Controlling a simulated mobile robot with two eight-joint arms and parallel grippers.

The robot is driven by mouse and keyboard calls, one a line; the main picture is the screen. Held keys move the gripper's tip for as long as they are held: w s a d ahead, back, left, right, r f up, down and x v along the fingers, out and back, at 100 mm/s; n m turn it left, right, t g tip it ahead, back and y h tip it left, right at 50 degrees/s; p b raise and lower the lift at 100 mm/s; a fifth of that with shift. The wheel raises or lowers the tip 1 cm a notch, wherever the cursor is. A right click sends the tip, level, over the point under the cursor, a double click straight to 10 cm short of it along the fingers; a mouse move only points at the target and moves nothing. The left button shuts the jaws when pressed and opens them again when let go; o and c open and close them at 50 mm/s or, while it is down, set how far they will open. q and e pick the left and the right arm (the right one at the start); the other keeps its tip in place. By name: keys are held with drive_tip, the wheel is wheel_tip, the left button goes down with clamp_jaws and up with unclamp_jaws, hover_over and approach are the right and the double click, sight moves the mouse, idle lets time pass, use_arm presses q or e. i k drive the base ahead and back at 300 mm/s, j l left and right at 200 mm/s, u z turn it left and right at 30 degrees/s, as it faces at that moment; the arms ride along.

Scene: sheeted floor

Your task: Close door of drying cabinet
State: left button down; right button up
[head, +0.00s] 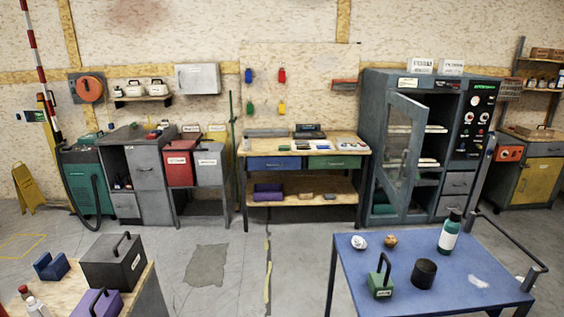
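The drying cabinet (372,135) is a tall blue-grey unit against the back wall, right of centre. Its glazed door (403,150) stands open, swung out toward me from the cabinet's front. Inside, several shelves (432,162) hold pale flat items. A black control panel (477,117) with dials is on the cabinet's right side, above grey drawers (457,184). Neither of my grippers shows in the head view, and the cabinet is across the room from me.
A wooden table (140,290) is at front left. A workbench (305,163) stands left of the cabinet. Grey floor (290,250) is open between the two front tables.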

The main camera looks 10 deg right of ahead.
sight(400, 201)
drive_tip(key=i+j+z, duration=0.15)
drive_tip(key=i+z, duration=0.25)
drive_tip(key=i, duration=0.2)
drive_tip(key=i+j+z, duration=0.35)
drive_tip(key=i, duration=0.2)
drive_tip(key=i+j+z, duration=0.4)
drive_tip(key=i, duration=0.15)
drive_tip(key=i+j+z, duration=0.35)
drive_tip(key=j, duration=0.25)
drive_tip(key=i+j, duration=1.15)
